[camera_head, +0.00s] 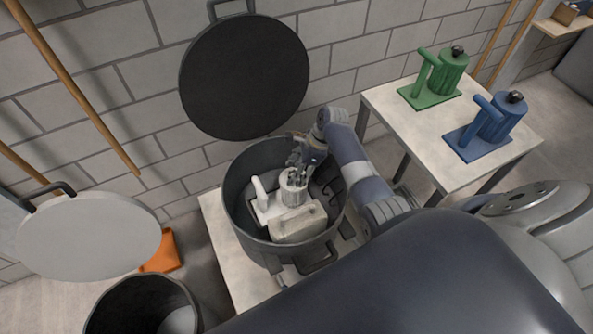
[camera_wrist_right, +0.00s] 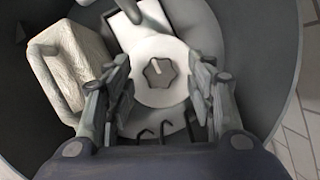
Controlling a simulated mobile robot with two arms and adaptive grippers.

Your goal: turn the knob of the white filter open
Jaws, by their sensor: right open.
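The white filter (camera_head: 263,203) stands inside a dark grey pot, with its upright handle to the left of its round body. In the right wrist view the white filter (camera_wrist_right: 143,52) shows its round top from above. The dark knob (camera_wrist_right: 159,72) sits in the middle of that top, with a pale mark on it. My right gripper (camera_head: 297,168) reaches down into the pot over the filter and hides the knob in the head view. In the wrist view the right gripper (camera_wrist_right: 164,95) is open, its fingers on either side of the knob. My left gripper is not in view.
The pot (camera_head: 230,190) also holds a pale block-like canister (camera_head: 300,222) beside the filter. Its round lid (camera_head: 243,80) stands behind. A table (camera_head: 425,125) at right holds a green filter (camera_head: 440,75) and a blue filter (camera_head: 490,125). A dark bin (camera_head: 125,290) stands at lower left.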

